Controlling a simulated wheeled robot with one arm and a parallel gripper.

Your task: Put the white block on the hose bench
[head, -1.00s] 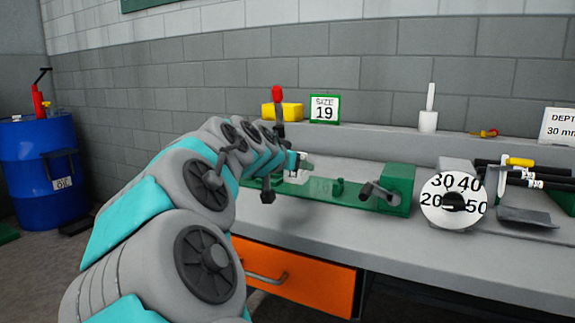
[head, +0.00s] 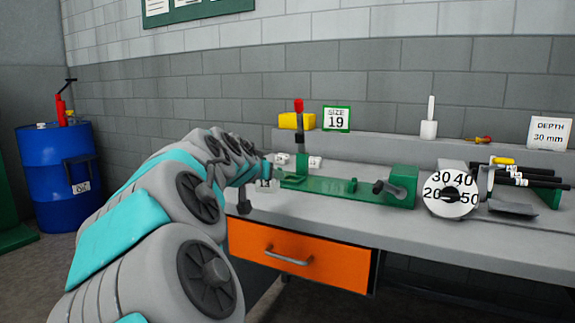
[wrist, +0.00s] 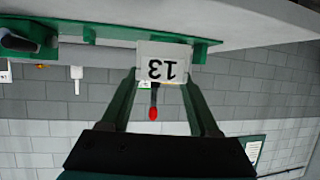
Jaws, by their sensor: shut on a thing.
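A white block marked 13 (wrist: 163,62) is between the two green fingers of my gripper (wrist: 164,78) in the wrist view, where it appears upside down. My gripper is shut on it. In the head view the gripper (head: 262,176) is beside the left end of the green fixture, near the bench's front edge, and the small white block shows at its tip (head: 266,185). I cannot tell whether the block touches the bench. The grey hose bench (head: 330,212) runs to the right, with black hoses (head: 525,172) at its right side.
The green fixture (head: 330,187) lies along the bench, with small white pieces (head: 315,162) behind its left end. A dial (head: 450,194) stands farther right. An orange drawer (head: 300,257) is under the bench top. A blue barrel (head: 58,170) stands far left. Bare bench top lies in front of the fixture.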

